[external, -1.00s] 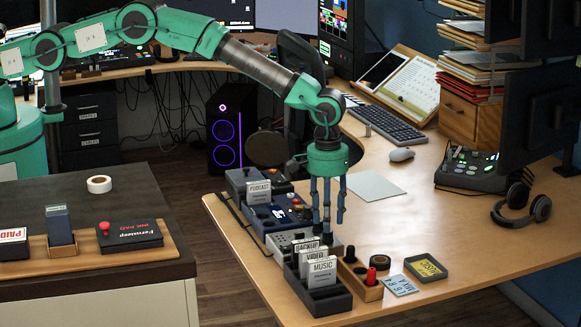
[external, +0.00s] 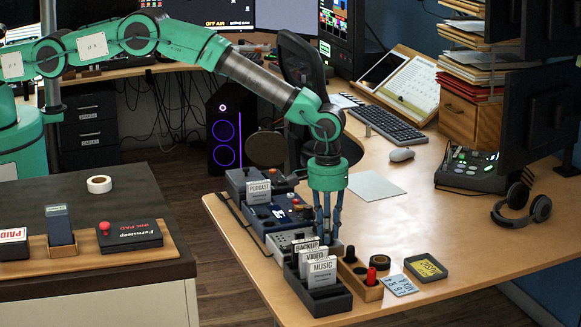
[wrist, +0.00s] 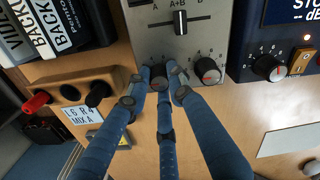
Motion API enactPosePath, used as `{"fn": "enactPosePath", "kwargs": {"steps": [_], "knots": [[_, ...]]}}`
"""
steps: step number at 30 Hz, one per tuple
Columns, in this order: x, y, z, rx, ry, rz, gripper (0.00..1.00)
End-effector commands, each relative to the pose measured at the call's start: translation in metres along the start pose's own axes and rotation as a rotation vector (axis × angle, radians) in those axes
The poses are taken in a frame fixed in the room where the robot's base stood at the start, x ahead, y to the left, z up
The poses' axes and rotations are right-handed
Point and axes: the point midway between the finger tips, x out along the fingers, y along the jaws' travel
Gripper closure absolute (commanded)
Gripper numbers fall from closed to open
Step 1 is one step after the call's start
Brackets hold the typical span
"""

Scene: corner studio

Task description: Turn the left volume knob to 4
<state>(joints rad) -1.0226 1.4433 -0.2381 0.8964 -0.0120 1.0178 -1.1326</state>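The silver mixer (wrist: 196,42) has a crossfader marked A, A+B and B and a lower row of dials; it also shows in the external view (external: 280,240). My gripper (wrist: 158,78) points down at it, its three blue fingers drawn together around the left volume knob. The fingertips cover most of that knob and its scale, so its setting cannot be read. The right volume knob (wrist: 207,70), with a red mark, is uncovered just right of the fingers. In the external view my gripper (external: 327,238) is low over the mixer's right side.
A blue device (wrist: 268,66) with its own knob stands right of the mixer. A wooden holder (wrist: 72,88) with a red plug and the card box (external: 318,299) are close on the other side. The desk (external: 400,210) is clear towards the headphones (external: 521,206).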

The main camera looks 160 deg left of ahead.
Motion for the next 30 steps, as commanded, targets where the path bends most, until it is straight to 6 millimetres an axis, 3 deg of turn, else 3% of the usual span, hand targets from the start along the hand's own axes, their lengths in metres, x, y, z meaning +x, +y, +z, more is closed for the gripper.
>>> {"fn": "enactPosePath", "kwargs": {"steps": [14,30], "knots": [[0.0002,0.0003,-0.0009,0.056,-0.001,0.001,1.00],[0.0018,0.0009,-0.0013,0.449,-0.009,0.001,1.00]]}}
